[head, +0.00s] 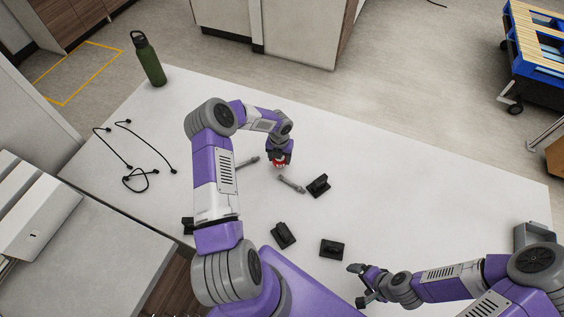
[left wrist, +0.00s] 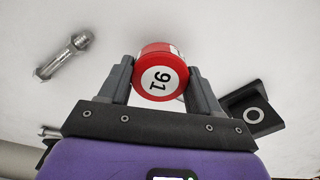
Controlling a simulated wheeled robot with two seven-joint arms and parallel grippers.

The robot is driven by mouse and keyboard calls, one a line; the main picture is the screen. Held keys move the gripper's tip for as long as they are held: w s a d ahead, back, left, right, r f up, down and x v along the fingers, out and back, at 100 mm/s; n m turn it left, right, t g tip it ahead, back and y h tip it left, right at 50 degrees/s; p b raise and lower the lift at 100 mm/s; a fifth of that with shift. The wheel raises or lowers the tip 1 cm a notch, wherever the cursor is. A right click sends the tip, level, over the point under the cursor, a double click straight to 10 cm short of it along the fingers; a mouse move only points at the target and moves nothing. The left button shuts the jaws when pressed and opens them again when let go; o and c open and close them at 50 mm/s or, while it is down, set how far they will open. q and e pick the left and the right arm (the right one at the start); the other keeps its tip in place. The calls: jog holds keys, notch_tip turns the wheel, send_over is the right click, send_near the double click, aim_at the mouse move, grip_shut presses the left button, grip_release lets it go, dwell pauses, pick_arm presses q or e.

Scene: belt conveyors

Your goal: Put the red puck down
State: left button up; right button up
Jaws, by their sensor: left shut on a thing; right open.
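The red puck (left wrist: 161,77) has a white round label that reads 91 or 16. In the left wrist view it sits between the two fingers of my left gripper (left wrist: 163,80), which is shut on it. In the head view the puck (head: 279,163) shows as a small red and white patch under my left gripper (head: 280,160), over the white table (head: 400,200). I cannot tell whether the puck touches the table. My right gripper (head: 361,284) is open and empty at the table's near side.
A grey metal rod (head: 291,184) and a black block (head: 318,186) lie just right of my left gripper. Another rod (head: 247,162) lies left of it. Black blocks (head: 284,235) (head: 332,249) lie nearer. A black cable (head: 140,178) and green bottle (head: 148,59) are at left. The table's right half is mostly clear.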

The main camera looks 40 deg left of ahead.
aim_at(280, 162)
pick_arm(q)
jog(key=shift+f, duration=1.65)
jog(key=shift+f, duration=0.1)
jog(key=o, duration=0.6)
jog(key=shift+f, duration=0.1)
jog(key=o, duration=0.5)
jog(key=shift+r, duration=0.2)
